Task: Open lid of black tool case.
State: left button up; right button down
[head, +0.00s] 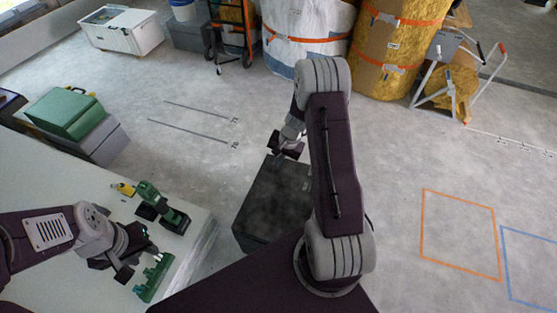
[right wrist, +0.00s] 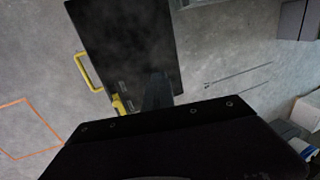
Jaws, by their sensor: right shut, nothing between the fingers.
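The black tool case (head: 272,205) stands on the floor in front of me, partly hidden behind my right arm in the head view. Its lid looks shut. In the right wrist view the case (right wrist: 130,40) shows a flat dark top, a yellow handle (right wrist: 88,72) on one side and a yellow part, perhaps a latch (right wrist: 121,104), near its corner. My right gripper (head: 279,157) is shut and empty, over the far edge of the case; whether it touches is unclear. In the right wrist view a dark finger (right wrist: 157,92) overlaps the case. My left gripper (head: 140,266) is open above the white table.
The white table (head: 60,185) at left bears a green drill (head: 160,207), a green piece (head: 154,279) and a small yellow item (head: 123,188). Green and grey boxes (head: 66,113) stand behind. Floor right of the case is clear, with orange (head: 460,234) and blue outlines.

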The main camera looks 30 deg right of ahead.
dwell(0.8)
jog(key=c, duration=1.4)
grip_release()
jog(key=p+v, duration=0.1)
jog(key=v, duration=0.8)
jog(key=shift+p, duration=0.35)
jog(key=shift+c, duration=0.4)
